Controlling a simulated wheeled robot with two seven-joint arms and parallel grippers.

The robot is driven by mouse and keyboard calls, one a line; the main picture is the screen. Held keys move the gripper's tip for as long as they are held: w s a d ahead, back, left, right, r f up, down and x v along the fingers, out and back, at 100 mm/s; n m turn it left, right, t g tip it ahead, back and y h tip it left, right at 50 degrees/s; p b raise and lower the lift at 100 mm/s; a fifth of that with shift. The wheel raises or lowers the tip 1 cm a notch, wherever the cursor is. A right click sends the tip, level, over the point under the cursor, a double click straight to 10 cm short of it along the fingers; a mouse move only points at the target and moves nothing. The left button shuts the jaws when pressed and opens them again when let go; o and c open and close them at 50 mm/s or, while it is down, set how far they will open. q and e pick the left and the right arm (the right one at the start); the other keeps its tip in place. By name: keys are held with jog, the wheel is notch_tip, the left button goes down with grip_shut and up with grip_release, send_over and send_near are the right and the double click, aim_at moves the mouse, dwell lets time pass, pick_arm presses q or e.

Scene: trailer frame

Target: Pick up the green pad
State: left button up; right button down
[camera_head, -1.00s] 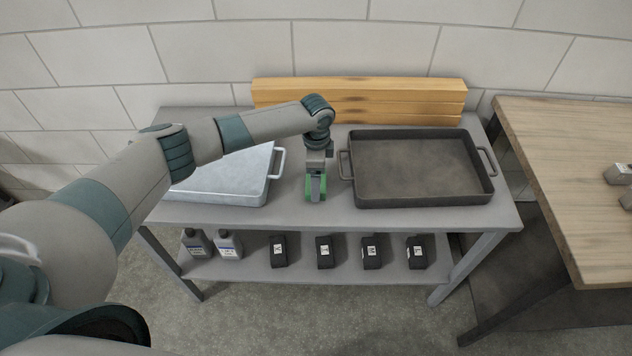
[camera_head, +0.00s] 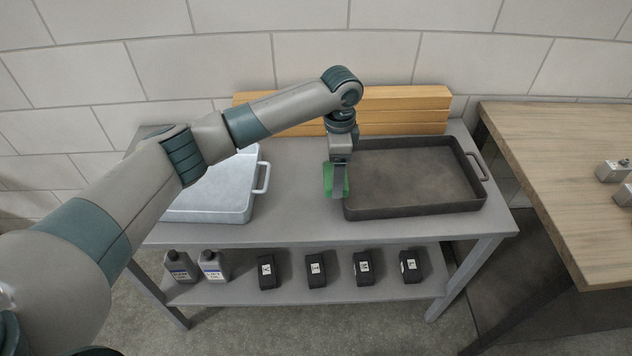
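The green pad (camera_head: 328,180) is between the fingers of my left gripper (camera_head: 338,182), beside the left wall of the dark tray (camera_head: 410,209). The gripper points down and looks shut on the pad. A finger hides the pad's middle, and green shows on both sides of it. The pad seems to be held a little above the grey bench top (camera_head: 290,190), though the exact gap is hard to tell. My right gripper is not in view.
A light metal tray (camera_head: 210,215) lies on the left of the bench, partly behind my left arm. Wooden beams (camera_head: 400,105) are stacked at the back. Bottles (camera_head: 213,266) and black boxes (camera_head: 316,270) stand on the lower shelf. A wooden table (camera_head: 560,150) with metal blocks (camera_head: 612,171) is at right.

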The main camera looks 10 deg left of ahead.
pick_arm(q)
jog(key=shift+w+d+r+b, duration=0.1)
jog(key=shift+d+r, duration=0.2)
jog(key=shift+d, duration=0.2)
jog(key=shift+s+d+r+b, duration=0.15)
jog(key=shift+d+r, duration=0.15)
jog(key=shift+d, duration=0.2)
jog(key=shift+w+d+r+b, duration=0.15)
jog(key=shift+d+r, duration=0.15)
jog(key=shift+d, duration=0.2)
